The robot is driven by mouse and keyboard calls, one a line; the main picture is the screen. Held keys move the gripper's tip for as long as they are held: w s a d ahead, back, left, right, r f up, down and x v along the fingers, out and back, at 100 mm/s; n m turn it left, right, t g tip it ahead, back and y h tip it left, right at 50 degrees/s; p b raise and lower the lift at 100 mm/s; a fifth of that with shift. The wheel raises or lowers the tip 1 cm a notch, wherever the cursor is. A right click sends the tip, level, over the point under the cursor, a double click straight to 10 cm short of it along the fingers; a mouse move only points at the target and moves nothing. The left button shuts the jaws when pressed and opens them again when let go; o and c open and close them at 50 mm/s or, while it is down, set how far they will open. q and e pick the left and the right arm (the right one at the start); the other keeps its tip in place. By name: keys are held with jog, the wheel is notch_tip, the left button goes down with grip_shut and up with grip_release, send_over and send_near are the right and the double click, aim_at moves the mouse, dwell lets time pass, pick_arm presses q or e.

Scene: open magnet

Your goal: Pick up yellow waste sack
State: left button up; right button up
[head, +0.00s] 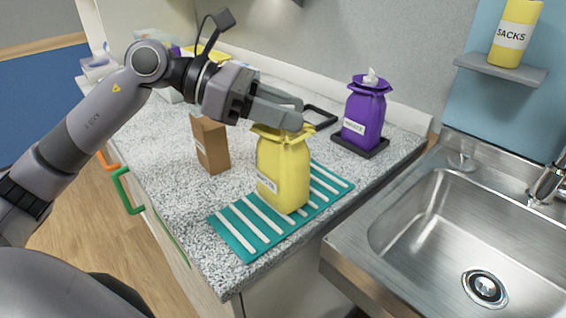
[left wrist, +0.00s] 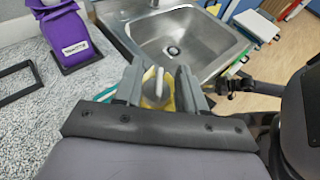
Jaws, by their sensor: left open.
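The yellow waste sack (head: 284,172) stands upright on a teal and white striped mat (head: 246,238) near the front corner of the speckled counter. My left gripper (head: 290,115) is open, with its fingers at the gathered top of the sack. In the left wrist view, the yellow sack's top (left wrist: 151,101) shows between the two fingers of my left gripper (left wrist: 160,85). I cannot tell whether the fingers touch it.
A purple sack (head: 363,118) stands on a black tray behind and right, with an empty black frame (head: 320,121) beside it. A brown box (head: 210,145) stands left of the yellow sack. A steel sink (head: 445,235) is at right. A yellow sacks container (head: 512,35) sits on a shelf.

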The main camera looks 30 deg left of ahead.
pick_arm(q)
grip_shut()
jog(key=shift+f, duration=0.2)
dwell(1.1)
